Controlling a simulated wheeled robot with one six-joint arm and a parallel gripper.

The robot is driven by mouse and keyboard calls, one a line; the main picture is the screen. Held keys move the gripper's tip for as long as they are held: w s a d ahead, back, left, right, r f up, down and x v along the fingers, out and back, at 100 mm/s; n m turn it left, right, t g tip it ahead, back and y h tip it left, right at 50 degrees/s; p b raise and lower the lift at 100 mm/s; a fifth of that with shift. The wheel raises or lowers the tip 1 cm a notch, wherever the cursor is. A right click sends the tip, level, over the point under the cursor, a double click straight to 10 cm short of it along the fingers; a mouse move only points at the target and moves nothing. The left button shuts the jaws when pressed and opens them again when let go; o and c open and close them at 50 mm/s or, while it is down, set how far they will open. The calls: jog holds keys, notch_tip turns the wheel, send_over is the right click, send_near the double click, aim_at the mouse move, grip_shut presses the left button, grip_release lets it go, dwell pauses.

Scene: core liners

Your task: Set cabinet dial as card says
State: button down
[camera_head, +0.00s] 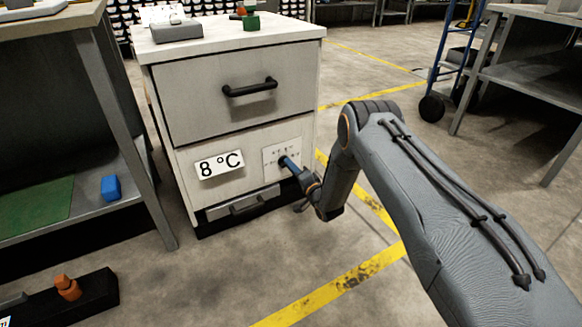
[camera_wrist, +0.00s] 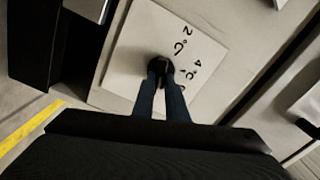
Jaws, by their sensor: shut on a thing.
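The white cabinet (camera_head: 237,122) stands at the upper middle of the head view. A white card (camera_head: 219,165) on its front reads "8 °C". To the right of the card is the dial plate (camera_head: 283,148), and its markings "2 °C" and "4 °C" show in the wrist view (camera_wrist: 135,40). The black dial knob (camera_wrist: 160,66) sits on the plate. My gripper (camera_head: 287,163) reaches the plate from the right, its two blue fingers shut on the knob in the wrist view (camera_wrist: 161,82). The other markings and the knob's pointer are hidden or unclear.
The cabinet's upper drawer has a black handle (camera_head: 250,88), and a low drawer (camera_head: 243,203) lies under the card. A steel workbench (camera_head: 105,95) with a blue block (camera_head: 111,187) on its shelf stands left. A blue trolley (camera_head: 453,65) stands at the right back.

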jog(key=shift+f+m, duration=0.1)
jog(key=shift+m, duration=0.4)
jog(key=c, duration=1.8)
grip_release()
jog(key=shift+o, duration=0.2)
jog(key=shift+s, duration=0.1)
jog(key=p+v, duration=0.3)
jog(key=v, duration=0.4)
jog(key=shift+s+d, duration=0.25)
jog(key=shift+s, duration=0.05)
